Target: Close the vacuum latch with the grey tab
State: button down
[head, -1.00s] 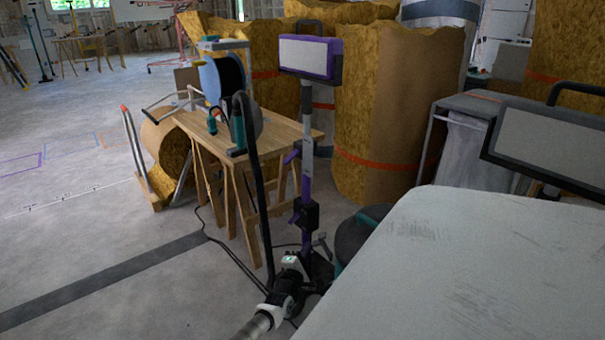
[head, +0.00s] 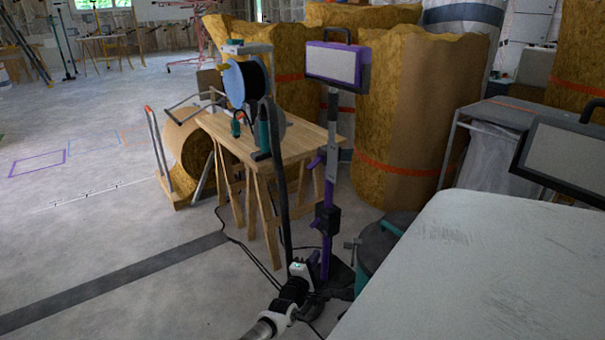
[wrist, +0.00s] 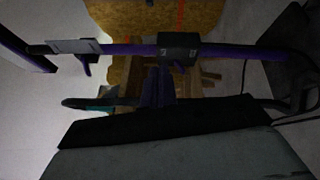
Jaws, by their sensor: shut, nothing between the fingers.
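A purple post (head: 324,245) stands upright in the middle of the head view, with a grey plate (head: 333,62) in a purple frame on top. It carries a black box (head: 327,218), purple levers and a grey section. In the wrist view the post (wrist: 130,50) lies sideways, with the black box (wrist: 178,46), a purple lever (wrist: 88,67) and the grey section (wrist: 75,46). I cannot tell which part is the latch's grey tab. My gripper (wrist: 158,70) is shut and empty, its dark fingertips overlapping the view just below the box; contact cannot be told.
A wooden workbench (head: 290,138) with a blue reel (head: 240,85) stands behind and left of the post. Large insulation rolls (head: 405,130) stand behind. A pale panel-like surface (head: 480,270) fills the lower right. Cables lie on the floor; floor at left is clear.

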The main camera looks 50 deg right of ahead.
jog(key=p+v, duration=0.1)
jog(key=v, duration=0.5)
jog(key=shift+a+p, duration=0.3)
jog(key=shift+s+r, duration=0.1)
jog(key=shift+r, duration=0.05)
